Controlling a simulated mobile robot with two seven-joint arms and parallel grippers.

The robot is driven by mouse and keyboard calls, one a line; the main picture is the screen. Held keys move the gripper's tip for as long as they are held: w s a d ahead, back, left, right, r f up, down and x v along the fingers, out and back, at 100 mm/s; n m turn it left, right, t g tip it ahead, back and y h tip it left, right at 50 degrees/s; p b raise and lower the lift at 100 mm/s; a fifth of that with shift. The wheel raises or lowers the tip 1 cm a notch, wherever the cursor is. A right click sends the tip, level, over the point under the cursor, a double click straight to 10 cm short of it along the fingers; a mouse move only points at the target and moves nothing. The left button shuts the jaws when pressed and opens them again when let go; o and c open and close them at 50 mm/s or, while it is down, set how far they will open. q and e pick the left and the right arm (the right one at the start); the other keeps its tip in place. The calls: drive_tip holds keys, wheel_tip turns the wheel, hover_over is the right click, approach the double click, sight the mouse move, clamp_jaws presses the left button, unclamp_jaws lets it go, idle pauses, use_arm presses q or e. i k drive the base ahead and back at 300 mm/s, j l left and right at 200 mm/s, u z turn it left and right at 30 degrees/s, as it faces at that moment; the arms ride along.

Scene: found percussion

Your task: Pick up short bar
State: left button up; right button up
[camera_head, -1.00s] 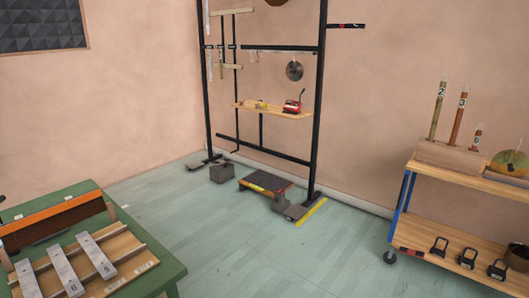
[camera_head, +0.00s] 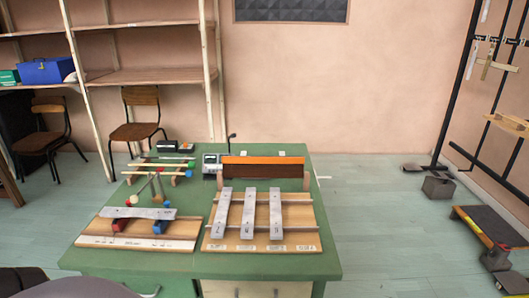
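Three grey metal bars lie side by side on a wooden board with rails (camera_head: 300,212) on the green table. They are the left bar (camera_head: 222,210), the middle bar (camera_head: 248,212) and the right bar (camera_head: 276,210), each with a dark mark near its front end. A further grey bar (camera_head: 138,212) lies crosswise on red and blue supports on a second wooden board (camera_head: 178,229) to the left. I cannot tell for sure which bar is the short one. Neither of my grippers is in view.
The green table (camera_head: 310,265) also holds an orange-brown panel (camera_head: 262,167), a small device (camera_head: 211,163) and mallets (camera_head: 160,174) with coloured heads. Shelves and chairs (camera_head: 136,118) stand behind left. A black rack (camera_head: 455,90) stands at right.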

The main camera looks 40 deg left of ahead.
sight(217, 230)
drive_tip(key=i+l+u, duration=0.2)
drive_tip(key=u, duration=0.2)
drive_tip(key=i+l+u, duration=0.15)
drive_tip(key=u, duration=0.25)
drive_tip(key=i+l+u, duration=0.1)
drive_tip(key=l+u, duration=0.3)
drive_tip(key=i+l+u, duration=0.1)
drive_tip(key=l+u, duration=0.15)
drive_tip(key=u, duration=0.15)
